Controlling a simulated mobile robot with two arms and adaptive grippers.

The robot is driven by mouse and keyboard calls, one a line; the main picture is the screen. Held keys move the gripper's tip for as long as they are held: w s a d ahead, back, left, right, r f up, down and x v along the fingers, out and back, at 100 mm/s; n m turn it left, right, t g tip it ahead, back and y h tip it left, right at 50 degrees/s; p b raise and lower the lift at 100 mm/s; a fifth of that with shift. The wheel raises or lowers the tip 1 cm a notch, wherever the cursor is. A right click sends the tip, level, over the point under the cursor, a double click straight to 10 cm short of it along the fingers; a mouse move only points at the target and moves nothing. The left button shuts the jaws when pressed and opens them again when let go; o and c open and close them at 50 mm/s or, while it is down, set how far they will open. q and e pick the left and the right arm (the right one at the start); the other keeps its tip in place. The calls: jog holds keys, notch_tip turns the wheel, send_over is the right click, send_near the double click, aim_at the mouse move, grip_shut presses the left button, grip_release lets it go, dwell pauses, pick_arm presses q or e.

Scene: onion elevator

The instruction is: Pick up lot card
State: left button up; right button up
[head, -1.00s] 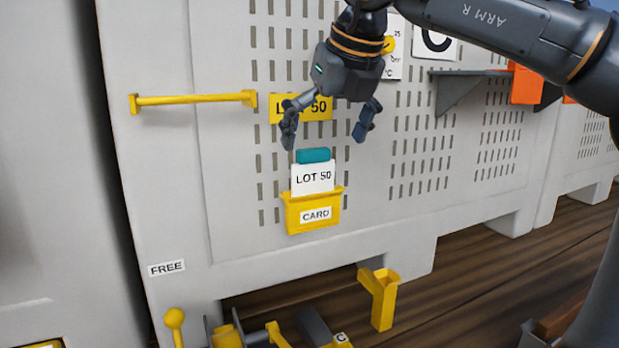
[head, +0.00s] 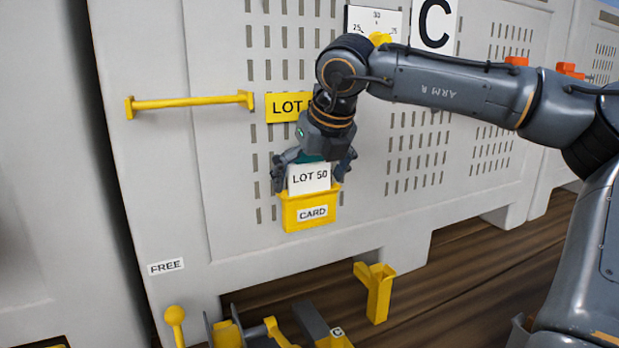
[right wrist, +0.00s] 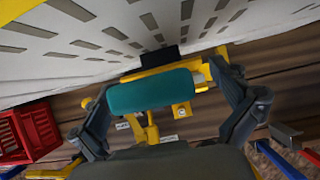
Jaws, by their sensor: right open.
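The white lot card (head: 309,178), marked LOT 50, stands upright in the yellow card holder (head: 301,224) on the grey crate wall. Its teal top grip is mostly hidden by my right gripper in the head view. My right gripper (head: 314,179) is open and points down, with one finger on each side of the card's top. In the right wrist view the teal grip (right wrist: 153,91) lies between the two spread fingers (right wrist: 168,112), with a gap visible on each side. My left gripper is not in view.
A yellow bar handle (head: 190,102) is on the wall at left. A yellow LOT sign (head: 284,107) is partly behind my right gripper. A yellow bracket (head: 378,293) and other yellow parts are below. A red crate (right wrist: 27,133) shows in the right wrist view.

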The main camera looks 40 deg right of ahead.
jog(key=c, duration=1.2)
